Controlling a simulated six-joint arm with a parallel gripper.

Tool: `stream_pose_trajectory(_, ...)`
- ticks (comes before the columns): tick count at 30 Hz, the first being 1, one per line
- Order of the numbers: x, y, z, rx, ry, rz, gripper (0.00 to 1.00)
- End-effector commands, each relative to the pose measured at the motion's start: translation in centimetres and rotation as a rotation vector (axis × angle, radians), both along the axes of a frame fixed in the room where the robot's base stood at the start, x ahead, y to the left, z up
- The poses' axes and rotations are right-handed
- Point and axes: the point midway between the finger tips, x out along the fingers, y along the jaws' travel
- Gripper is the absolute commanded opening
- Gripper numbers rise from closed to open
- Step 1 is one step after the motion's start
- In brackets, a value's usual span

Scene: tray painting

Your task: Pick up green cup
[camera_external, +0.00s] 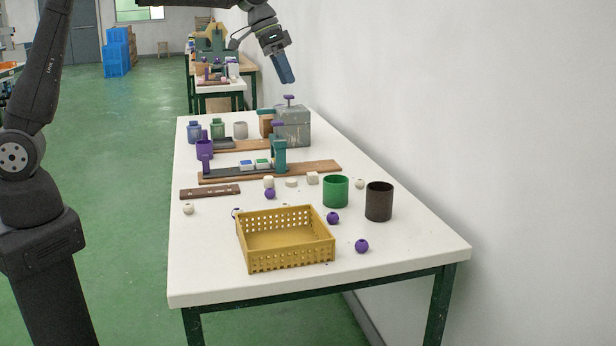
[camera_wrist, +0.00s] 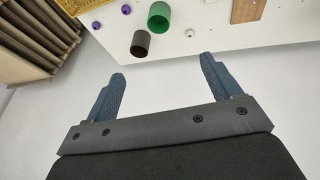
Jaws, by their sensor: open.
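The green cup (camera_external: 336,191) stands upright on the white table, between the yellow basket and a dark brown cup (camera_external: 379,201). In the wrist view the green cup (camera_wrist: 159,17) shows near the top edge, beside the brown cup (camera_wrist: 141,43). My gripper (camera_external: 286,75) is high above the far part of the table, well away from the green cup. In the wrist view my gripper (camera_wrist: 160,77) has its two blue fingers wide apart with nothing between them.
A yellow perforated basket (camera_external: 286,264) sits at the table's front. Purple balls (camera_external: 333,217) and small white pieces lie around the cups. A wooden board (camera_external: 318,168) with a teal post (camera_external: 279,157) and a grey box (camera_external: 293,130) stand behind. A white wall is on the right.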

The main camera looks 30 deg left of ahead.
Motion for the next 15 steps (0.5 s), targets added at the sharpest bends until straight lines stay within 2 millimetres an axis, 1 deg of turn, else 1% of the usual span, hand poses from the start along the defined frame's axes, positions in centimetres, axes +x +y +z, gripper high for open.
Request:
stream_pose_trajectory(4,0.0,-0.1,-0.2,0.003,0.0,0.003,0.83)
stream_pose_trajectory(5,-0.1,-0.3,-0.5,0.008,0.0,0.008,0.83)
stream_pose_trajectory(6,-0.1,-0.7,-1.2,0.017,-0.003,0.02,0.83)
stream_pose_trajectory(8,-0.3,-1.7,-3.0,0.039,-0.01,0.052,0.83)
stream_pose_trajectory(12,-1.1,-4.7,-8.2,0.097,-0.059,0.15,0.83)
stream_pose_trajectory(15,-1.9,-6.7,-11.2,0.115,-0.103,0.202,0.83)
